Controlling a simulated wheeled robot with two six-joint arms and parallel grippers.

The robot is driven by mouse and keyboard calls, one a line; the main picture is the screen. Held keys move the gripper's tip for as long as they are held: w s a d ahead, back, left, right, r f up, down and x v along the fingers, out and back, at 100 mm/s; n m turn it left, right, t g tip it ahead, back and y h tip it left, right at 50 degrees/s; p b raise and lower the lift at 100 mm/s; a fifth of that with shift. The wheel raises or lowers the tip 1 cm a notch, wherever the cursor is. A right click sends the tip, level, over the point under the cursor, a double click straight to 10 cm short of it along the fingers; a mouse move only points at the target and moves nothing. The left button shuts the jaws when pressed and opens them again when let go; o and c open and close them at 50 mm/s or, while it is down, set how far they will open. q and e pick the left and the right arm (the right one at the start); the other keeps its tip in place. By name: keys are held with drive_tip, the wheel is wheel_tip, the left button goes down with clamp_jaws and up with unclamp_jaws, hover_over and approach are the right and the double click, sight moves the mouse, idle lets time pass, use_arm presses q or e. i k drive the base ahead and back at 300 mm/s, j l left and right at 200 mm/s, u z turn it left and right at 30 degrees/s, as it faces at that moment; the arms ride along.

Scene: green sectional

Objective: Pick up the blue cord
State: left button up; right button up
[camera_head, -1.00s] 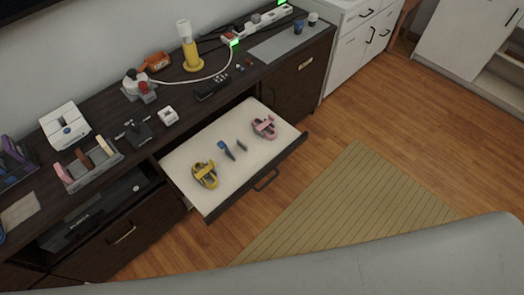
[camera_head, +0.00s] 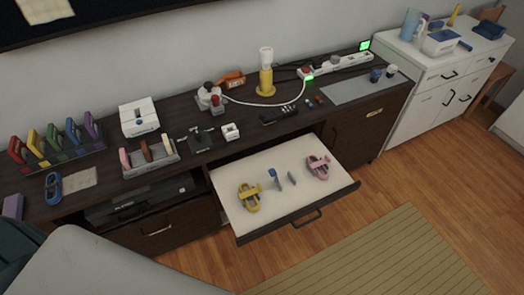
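A blue cord (camera_head: 54,187), coiled into an elongated loop, lies on the dark wood cabinet top (camera_head: 105,183) near its left end. It lies just left of a small beige cloth or sheet (camera_head: 80,180). Neither of my grippers shows in the head view, so their state is hidden.
A rack of coloured upright items (camera_head: 57,145) stands behind the cord. A grey holder (camera_head: 150,160) and a white box (camera_head: 139,118) stand to its right. An open drawer (camera_head: 297,205) holding yellow and pink items juts out over the floor. A striped rug (camera_head: 385,262) lies at right.

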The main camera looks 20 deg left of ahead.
sight(57, 186)
drive_tip(key=u, duration=0.9)
